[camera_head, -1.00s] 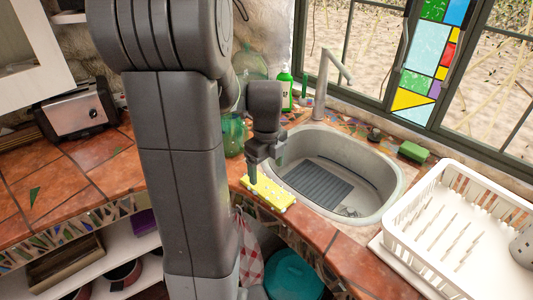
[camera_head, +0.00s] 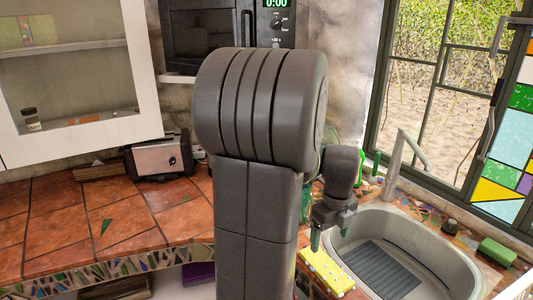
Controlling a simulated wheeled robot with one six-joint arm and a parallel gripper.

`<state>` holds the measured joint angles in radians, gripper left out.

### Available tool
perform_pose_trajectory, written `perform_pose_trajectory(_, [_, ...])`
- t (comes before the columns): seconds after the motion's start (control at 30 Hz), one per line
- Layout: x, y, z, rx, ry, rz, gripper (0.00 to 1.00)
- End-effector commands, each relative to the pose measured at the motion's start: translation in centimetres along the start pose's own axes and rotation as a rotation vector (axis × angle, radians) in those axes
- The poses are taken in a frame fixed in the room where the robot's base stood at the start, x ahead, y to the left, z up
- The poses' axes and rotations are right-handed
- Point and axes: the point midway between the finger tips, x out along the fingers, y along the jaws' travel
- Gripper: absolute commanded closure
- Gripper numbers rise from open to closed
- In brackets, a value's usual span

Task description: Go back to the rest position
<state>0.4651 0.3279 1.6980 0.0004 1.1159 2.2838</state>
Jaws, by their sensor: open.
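My gripper (camera_head: 330,236) points down near the left edge of the grey sink, at the end of my dark grey arm. Its fingers are apart, with nothing seen between them. The near finger overlaps the sponge's far end in the picture, and I cannot tell how large the gap is. My arm's large links cover the middle of the view.
The sink (camera_head: 458,262) with its tap (camera_head: 397,160) is at the right. A toaster (camera_head: 160,157) stands at the back left, below a white cabinet (camera_head: 80,80) and a microwave (camera_head: 205,40). The left counter (camera_head: 110,225) is mostly clear.

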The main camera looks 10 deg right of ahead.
Motion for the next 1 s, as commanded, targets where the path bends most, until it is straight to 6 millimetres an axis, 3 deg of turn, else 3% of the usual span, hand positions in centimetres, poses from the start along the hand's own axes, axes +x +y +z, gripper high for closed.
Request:
perform_pose_trajectory(0.53, [10.7,0.1,-0.1,0.000,0.003,0.003,0.19])
perform_pose_trajectory(0.7, [8.2,0.0,0.0,0.000,-0.002,-0.002,0.19])
perform_pose_trajectory(1.0, [7.2,0.0,0.0,0.000,0.000,0.000,0.19])
